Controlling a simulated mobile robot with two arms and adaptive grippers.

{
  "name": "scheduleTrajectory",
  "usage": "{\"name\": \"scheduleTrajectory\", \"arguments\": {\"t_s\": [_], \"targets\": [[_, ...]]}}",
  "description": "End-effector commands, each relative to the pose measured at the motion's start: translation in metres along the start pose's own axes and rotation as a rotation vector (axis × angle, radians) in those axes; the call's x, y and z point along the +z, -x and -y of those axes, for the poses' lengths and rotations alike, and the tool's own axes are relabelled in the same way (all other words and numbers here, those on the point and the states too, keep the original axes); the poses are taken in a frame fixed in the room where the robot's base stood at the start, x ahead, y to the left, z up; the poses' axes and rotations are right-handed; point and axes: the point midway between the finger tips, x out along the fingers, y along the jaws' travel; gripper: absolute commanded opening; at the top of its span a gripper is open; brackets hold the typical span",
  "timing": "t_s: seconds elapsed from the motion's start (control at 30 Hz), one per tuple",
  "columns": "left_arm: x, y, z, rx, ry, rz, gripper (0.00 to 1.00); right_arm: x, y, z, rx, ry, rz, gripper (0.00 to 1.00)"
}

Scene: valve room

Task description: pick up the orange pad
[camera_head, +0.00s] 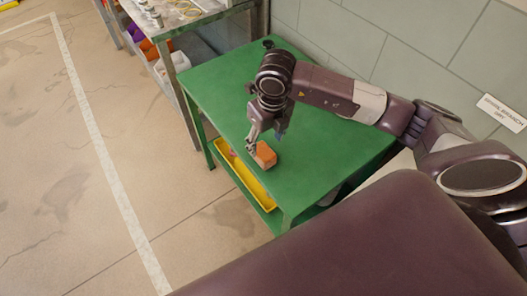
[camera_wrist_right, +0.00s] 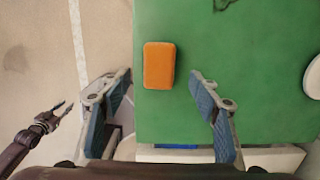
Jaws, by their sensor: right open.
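The orange pad (camera_head: 265,154) is a small block lying flat on the green table near its left edge. In the right wrist view the pad (camera_wrist_right: 159,65) lies just beyond the fingertips, roughly midway between them. My right gripper (camera_head: 264,142) is over the table at the pad, its fingers apart and partly hiding the pad in the head view. In the right wrist view the right gripper (camera_wrist_right: 160,78) is open with nothing between its pads. My left gripper (camera_wrist_right: 63,107) shows small at the left of that view, its fingers apart, away from the table.
The green table (camera_head: 320,125) is mostly clear. A yellow tray (camera_head: 243,178) sits on its lower shelf. A metal shelf unit with bins (camera_head: 168,65) stands beyond it, and a tiled wall (camera_head: 400,45) runs behind. A white round thing (camera_wrist_right: 313,78) shows at the wrist view's right edge.

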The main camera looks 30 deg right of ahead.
Motion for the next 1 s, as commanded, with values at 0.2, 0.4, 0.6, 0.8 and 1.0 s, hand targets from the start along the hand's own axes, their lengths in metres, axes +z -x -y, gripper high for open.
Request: {"name": "scheduleTrajectory", "arguments": {"t_s": [0.2,0.4,0.6,0.8,1.0], "targets": [[0.002,0.008,0.000,0.000,0.000,0.004,0.30,-0.001,-0.025,-0.002,0.004,0.001,-0.006,0.56],[0.002,0.017,0.000,0.000,0.001,0.005,0.30,0.000,-0.056,-0.002,0.006,0.002,-0.005,0.56],[0.002,0.018,0.001,-0.001,0.001,0.005,0.30,0.001,-0.069,-0.001,0.005,0.004,-0.002,0.56],[0.002,0.017,0.001,-0.001,0.001,0.005,0.30,0.001,-0.070,-0.001,0.005,0.004,-0.001,0.53],[0.002,0.017,0.002,-0.002,0.001,0.005,0.30,0.001,-0.069,-0.001,0.006,0.004,-0.001,0.31]]}}
